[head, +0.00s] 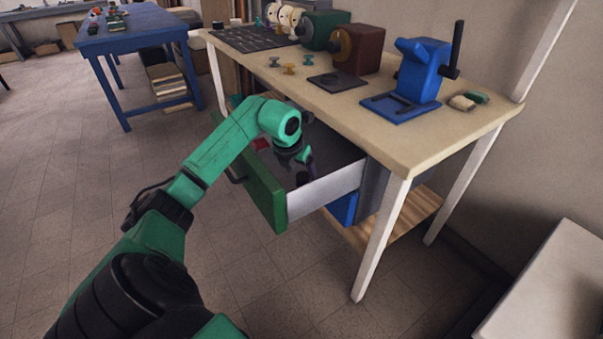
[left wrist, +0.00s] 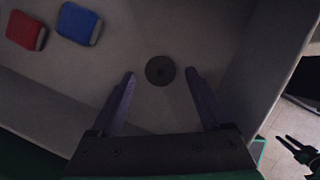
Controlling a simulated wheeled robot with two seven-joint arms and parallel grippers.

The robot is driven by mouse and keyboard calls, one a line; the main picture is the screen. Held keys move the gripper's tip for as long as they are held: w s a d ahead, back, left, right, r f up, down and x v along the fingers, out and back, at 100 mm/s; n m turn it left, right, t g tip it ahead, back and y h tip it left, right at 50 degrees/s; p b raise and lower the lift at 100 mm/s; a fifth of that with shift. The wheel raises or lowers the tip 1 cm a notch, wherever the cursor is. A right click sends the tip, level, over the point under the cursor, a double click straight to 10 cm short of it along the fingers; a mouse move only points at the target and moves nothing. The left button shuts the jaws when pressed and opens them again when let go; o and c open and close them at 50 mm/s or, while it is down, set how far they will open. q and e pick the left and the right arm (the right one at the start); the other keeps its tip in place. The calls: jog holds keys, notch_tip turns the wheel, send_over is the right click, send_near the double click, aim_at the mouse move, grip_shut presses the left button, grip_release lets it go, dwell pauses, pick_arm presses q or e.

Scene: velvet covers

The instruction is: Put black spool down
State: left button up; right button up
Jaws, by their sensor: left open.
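The black spool (left wrist: 160,70) is a small dark disc with a darker centre, seen from above in the left wrist view. It rests on the floor of the open drawer (head: 265,187). My left gripper (head: 304,166) reaches down into the drawer. In the left wrist view its two fingers are spread apart, with the spool between and slightly beyond their tips. A gap shows on both sides of the spool. The spool cannot be made out in the head view.
A red block (left wrist: 26,30) and a blue block (left wrist: 79,24) lie in the drawer, left of the spool. The drawer walls are close by. The tabletop (head: 430,135) above holds a blue press (head: 418,75), a dark square plate (head: 337,82) and small yellow and teal spools (head: 289,68).

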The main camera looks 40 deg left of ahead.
pick_arm(q)
jog(key=v, duration=1)
jog(key=shift+p, duration=0.45)
pick_arm(e)
jog(key=shift+s+d+f, duration=0.2)
jog(key=shift+s+f, duration=0.25)
jog(key=shift+f, duration=0.1)
jog(key=shift+s+d+f, duration=0.2)
jog(key=shift+s+f, duration=0.2)
jog(key=shift+f, duration=0.15)
pick_arm(q)
jog(key=shift+r, duration=0.15)
